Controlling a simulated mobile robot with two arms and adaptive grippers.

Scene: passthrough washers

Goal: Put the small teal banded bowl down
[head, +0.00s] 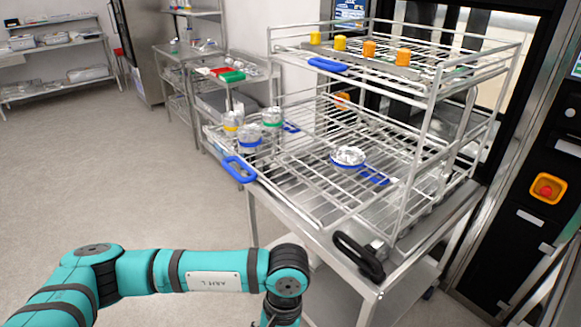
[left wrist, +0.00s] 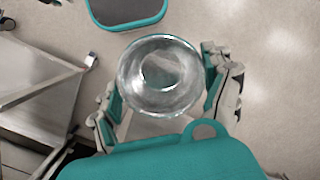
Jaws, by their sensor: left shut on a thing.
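The small teal banded bowl (left wrist: 137,85) is in my left gripper (left wrist: 163,92) in the left wrist view. It looks clear and shiny, with its round opening facing the camera. The gripper's fingers are shut on either side of it. Bits of teal show at its sides, but I cannot tell band from gripper pad. The bowl is over the floor in that view, with no surface touching it visible. In the head view my left arm runs along the bottom edge, and its gripper and the bowl are out of the picture. My right gripper is not in view.
A two-level wire rack (head: 300,205) stands on a steel cart (head: 343,292). A blue-banded bowl (head: 348,157) sits on its lower level, with several banded vessels at the left. Orange and yellow items (head: 369,48) are on top. Lower-level front wires are bare.

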